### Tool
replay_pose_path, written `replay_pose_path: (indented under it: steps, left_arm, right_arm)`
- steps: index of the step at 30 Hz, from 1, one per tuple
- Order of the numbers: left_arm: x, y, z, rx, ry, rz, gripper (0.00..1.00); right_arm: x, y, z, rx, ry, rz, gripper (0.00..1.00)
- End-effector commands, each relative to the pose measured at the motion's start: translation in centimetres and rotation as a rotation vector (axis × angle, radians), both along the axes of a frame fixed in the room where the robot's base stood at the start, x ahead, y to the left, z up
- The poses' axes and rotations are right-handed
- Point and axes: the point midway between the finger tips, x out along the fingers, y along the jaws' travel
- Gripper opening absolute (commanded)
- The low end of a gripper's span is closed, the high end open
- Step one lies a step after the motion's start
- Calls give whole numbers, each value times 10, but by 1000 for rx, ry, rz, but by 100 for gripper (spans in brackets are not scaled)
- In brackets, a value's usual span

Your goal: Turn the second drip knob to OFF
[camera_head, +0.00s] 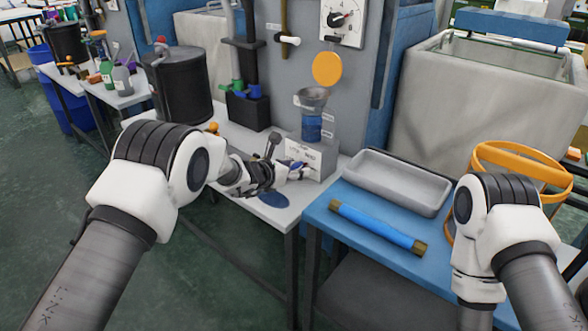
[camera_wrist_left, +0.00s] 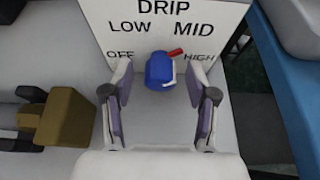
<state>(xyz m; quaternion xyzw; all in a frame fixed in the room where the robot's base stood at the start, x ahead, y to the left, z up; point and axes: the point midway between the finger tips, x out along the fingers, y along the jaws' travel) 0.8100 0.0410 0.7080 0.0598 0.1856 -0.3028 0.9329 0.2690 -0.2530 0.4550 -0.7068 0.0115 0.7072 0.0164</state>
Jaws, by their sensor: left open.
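A blue drip knob (camera_wrist_left: 160,71) with a red pointer sits on a white panel (camera_wrist_left: 226,14) marked DRIP, OFF, LOW, MID and HIGH. The pointer tilts up to the right, toward HIGH. My left gripper (camera_wrist_left: 158,86) is open, with one finger on each side of the knob and a visible gap at both sides. In the head view, my left gripper (camera_head: 298,171) is in front of the white panel box (camera_head: 316,160), partly covering it. My right arm is at the right, but its gripper fingers are not seen.
A small funnel over a blue jar (camera_head: 312,127) stands behind the panel box. A grey tray (camera_head: 440,203) and a blue rod (camera_head: 375,226) lie on the blue table to the right. A brown block (camera_wrist_left: 66,117) is left of the fingers in the wrist view.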

Motion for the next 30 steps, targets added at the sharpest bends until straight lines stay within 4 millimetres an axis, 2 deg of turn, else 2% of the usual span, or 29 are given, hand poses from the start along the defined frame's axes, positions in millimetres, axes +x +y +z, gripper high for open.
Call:
replay_pose_path:
  steps: [4,5,9,10,20,30]
  left_arm:
    - [0,0,0,0,0,0,58]
    - [0,0,0,0,0,0,54]
    - [0,0,0,1,0,0,5]
    - [0,0,0,1,0,0,0]
    - [0,0,1,-15,11,-1,0]
    - [1,2,3,-150,110,-1,0]
  right_arm:
    - [0,0,0,0,0,0,40]
    - [0,0,0,0,0,0,40]
    - [0,0,0,0,0,0,40]
    - [0,0,0,0,0,0,40]
    - [0,0,4,0,0,0,40]
    - [0,0,24,0,0,0,40]
